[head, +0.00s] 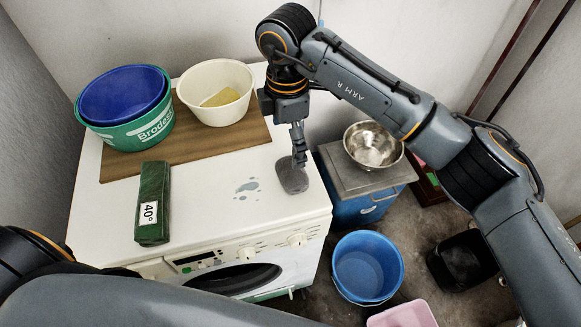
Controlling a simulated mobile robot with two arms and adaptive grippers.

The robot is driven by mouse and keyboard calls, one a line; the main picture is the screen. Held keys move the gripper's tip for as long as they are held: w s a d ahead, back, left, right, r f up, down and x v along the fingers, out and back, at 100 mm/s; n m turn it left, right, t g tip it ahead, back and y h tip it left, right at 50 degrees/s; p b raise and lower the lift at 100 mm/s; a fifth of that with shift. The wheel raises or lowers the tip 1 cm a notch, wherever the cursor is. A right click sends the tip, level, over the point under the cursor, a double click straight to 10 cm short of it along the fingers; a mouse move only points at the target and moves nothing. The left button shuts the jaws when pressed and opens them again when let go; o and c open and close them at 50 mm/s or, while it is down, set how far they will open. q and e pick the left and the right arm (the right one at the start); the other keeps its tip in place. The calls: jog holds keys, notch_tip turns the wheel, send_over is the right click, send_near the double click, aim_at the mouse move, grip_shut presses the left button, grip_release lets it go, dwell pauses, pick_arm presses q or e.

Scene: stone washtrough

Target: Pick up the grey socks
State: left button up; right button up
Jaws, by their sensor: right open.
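The grey socks, a small dark grey bundle (292,180), lie on the white top of the washing machine (215,222), near its right edge. My right gripper (299,158) points down from above at the bundle's upper edge and covers a little of it. Its jaws are open, seen nearly edge-on. I cannot tell whether the fingers touch the socks or hang just above them. My left gripper is not in view.
A wooden board (197,153) carries a blue basin (122,93) in a green tub (145,133) and a cream bowl (213,84). A green box (153,195) marked 40° and a wet patch (246,187) are nearby. A metal bowl (372,143) and blue bucket (367,267) are right.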

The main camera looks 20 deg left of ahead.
send_over(291, 167)
jog(key=f, duration=0.2)
jog(key=a+f, duration=0.1)
jog(key=f, duration=0.1)
jog(key=shift+f, duration=0.15)
jog(key=shift+d+f+p, duration=0.2)
jog(key=shift+f+p, duration=0.25)
jog(key=f, duration=0.1)
jog(key=f+p, duration=0.1)
jog(key=f, duration=0.1)
jog(key=shift+d+f, duration=0.25)
jog(key=shift+d, duration=0.05)
jog(key=shift+w+f, duration=0.1)
jog(key=shift+f, duration=0.4)
jog(key=c, duration=1.1)
